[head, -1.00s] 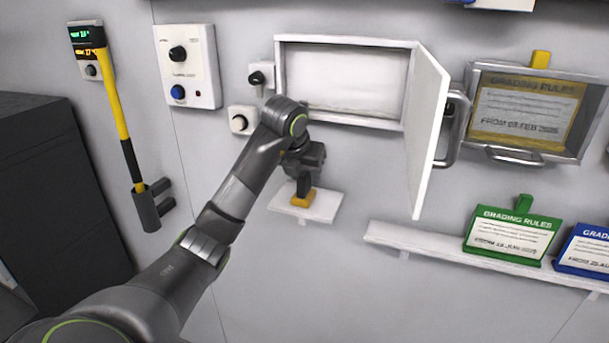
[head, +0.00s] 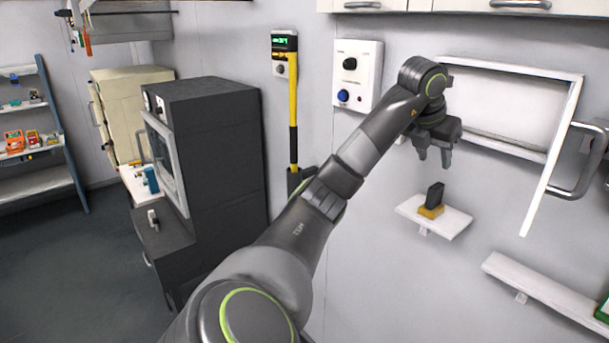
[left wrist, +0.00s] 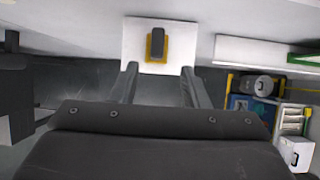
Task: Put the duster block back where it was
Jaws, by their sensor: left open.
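The duster block (head: 432,202), black on top with a yellow base, sits on a small white wall shelf (head: 453,224). My left gripper (head: 434,158) is open and empty, above the block and apart from it. In the left wrist view the block (left wrist: 157,45) rests on the white shelf (left wrist: 133,62), ahead of my two spread fingers (left wrist: 160,80). My right gripper is not in view.
An open white wall cabinet (head: 500,110) is behind and right of my gripper, its door (head: 553,160) swung out. A long white ledge (head: 545,290) runs lower right. A control panel (head: 357,75) and yellow-handled tool (head: 293,115) hang left of my arm.

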